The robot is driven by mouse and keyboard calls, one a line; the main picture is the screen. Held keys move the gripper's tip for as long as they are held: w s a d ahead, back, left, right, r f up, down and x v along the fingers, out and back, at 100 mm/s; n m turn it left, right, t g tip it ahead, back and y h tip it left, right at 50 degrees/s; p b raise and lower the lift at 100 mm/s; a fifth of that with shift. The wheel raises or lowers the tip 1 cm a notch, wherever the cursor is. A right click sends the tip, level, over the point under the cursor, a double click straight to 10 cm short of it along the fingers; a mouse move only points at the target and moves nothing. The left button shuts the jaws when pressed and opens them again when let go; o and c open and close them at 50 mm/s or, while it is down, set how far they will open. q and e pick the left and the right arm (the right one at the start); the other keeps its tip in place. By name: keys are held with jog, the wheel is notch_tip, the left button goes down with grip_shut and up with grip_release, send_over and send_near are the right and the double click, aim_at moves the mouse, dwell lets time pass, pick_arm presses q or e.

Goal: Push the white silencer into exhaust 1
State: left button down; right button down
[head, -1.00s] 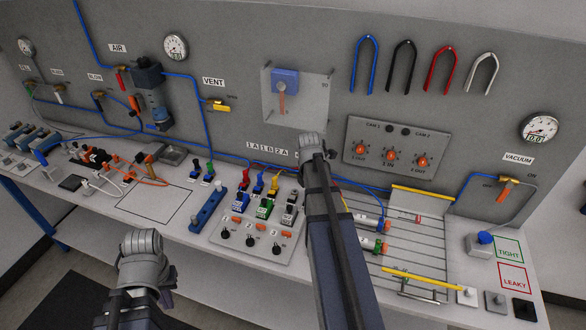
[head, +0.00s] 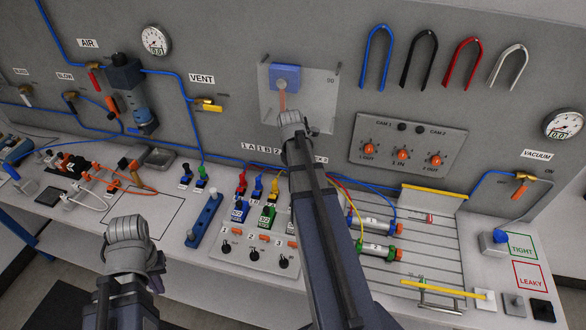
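My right gripper (head: 293,122) is at the upper middle, in front of the back wall's grey plate in the picture. Its fingers are also too hidden to tell open from shut. The valve panel (head: 258,252) has places marked 1, 2 and 3, with small orange parts and black round ports. I cannot tell which port is exhaust 1. I cannot pick out the white silencer with certainty. My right arm covers part of the panel's right side.
A blue bar (head: 205,220) stands left of the valve panel. Two cylinders marked 1 and 2 (head: 379,251) lie on the slotted plate (head: 440,240) at right. An outlined rectangle (head: 141,216) on the bench is clear.

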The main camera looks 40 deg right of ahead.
jog(key=shift+w, duration=0.15)
jog(key=shift+f+b, duration=2.2)
jog(key=shift+f+b, duration=1.2)
dwell(1.9)
jog(key=shift+c, duration=1.4)
grip_release()
notch_tip(320, 180, up, 7)
jog(key=p, duration=0.7)
jog(key=shift+r, duration=0.1)
